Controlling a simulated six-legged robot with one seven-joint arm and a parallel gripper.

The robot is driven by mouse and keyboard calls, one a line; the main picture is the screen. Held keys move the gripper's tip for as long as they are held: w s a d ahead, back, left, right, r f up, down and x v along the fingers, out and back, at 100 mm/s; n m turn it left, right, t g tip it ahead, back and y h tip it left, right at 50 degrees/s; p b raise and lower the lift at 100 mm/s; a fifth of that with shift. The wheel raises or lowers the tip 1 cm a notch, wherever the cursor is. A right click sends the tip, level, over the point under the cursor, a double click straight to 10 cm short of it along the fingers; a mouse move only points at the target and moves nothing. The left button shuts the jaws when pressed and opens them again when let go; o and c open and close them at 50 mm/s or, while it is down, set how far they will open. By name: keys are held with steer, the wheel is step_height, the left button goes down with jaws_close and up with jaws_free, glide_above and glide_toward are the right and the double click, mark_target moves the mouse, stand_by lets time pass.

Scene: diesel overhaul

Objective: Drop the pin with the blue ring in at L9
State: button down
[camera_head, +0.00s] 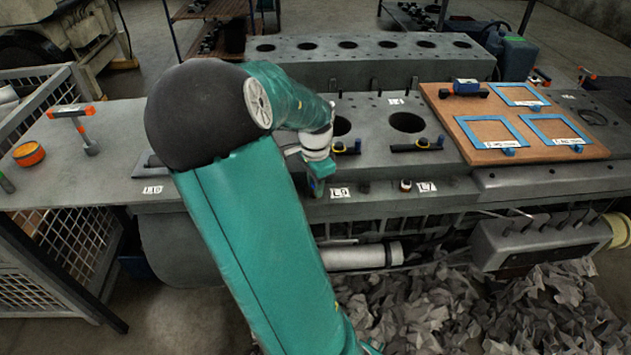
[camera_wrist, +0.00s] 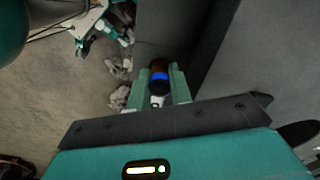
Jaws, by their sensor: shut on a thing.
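My gripper (camera_wrist: 160,88) is shut on a dark pin with a blue ring (camera_wrist: 159,76), seen between the two green fingers in the wrist view. In the head view my gripper (camera_head: 317,186) points down at the front edge of the engine deck, just left of the L9 label (camera_head: 340,192). The held pin cannot be made out there. The L9 hole cannot be made out; my gripper may cover it. In the wrist view the pin hangs beside a grey edge, with floor visible past it.
An L7 label (camera_head: 426,187) lies to the right, with a small light-and-dark piece (camera_head: 405,185) beside it. A wooden board (camera_head: 470,155) with blue frames is at the right. Black-and-yellow tools (camera_head: 430,144) lie by the large bores. Grey scraps (camera_head: 480,310) cover the floor.

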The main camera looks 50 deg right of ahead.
steer(key=shift+f, duration=0.15)
stand_by(0.5)
steer(key=shift+f, duration=0.25)
steer(key=c, duration=1.2)
jaws_free()
steer(key=shift+f, duration=0.1)
steer(key=shift+o, duration=1.2)
steer(key=shift+c, duration=0.3)
steer(key=shift+w, duration=0.1)
